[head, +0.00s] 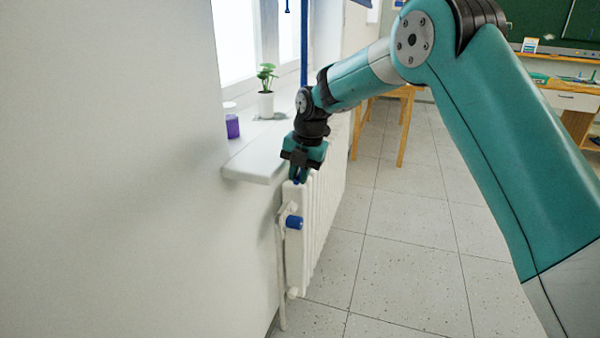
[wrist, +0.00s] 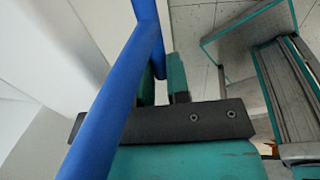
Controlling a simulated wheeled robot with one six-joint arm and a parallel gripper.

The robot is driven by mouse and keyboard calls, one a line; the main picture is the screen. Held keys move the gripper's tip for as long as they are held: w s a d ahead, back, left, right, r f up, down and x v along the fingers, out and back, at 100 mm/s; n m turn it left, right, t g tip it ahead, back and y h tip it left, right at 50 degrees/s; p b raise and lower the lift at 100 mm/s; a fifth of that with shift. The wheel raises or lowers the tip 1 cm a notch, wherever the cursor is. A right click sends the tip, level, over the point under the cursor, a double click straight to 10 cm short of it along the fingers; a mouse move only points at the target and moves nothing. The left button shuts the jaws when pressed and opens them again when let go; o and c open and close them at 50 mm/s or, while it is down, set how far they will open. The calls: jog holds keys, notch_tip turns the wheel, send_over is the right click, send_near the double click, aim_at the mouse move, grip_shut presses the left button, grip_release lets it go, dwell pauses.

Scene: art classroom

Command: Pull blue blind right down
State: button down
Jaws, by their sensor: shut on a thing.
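The blue blind (head: 304,42) shows in the head view as a narrow blue upright strip by the window, running down behind my arm. My gripper (head: 297,174) points down just past the sill's front edge, above the radiator, with a bit of blue at its fingertips. In the wrist view, blue bar-like parts of the blind (wrist: 112,105) run close past the camera and meet at my gripper's fingers (wrist: 163,68). The gripper is shut on the blind; the exact grip point is partly hidden by the fingers.
The white sill (head: 255,160) holds a potted plant (head: 266,103) and a purple jar (head: 232,127). A white radiator (head: 318,215) with a blue valve knob (head: 295,222) stands below. A short blue pull (head: 287,6) hangs at the top. Tiled floor (head: 400,230) is open to the right.

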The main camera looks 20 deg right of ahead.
jog(key=shift+d+f, duration=0.1)
jog(key=c, duration=1.1)
grip_release()
jog(key=shift+r, duration=0.3)
notch_tip(320, 180, up, 17)
jog(key=s+d+p, duration=0.1)
jog(key=s+d, duration=0.1)
jog(key=shift+d+f, duration=0.2)
jog(key=shift+d, duration=0.15)
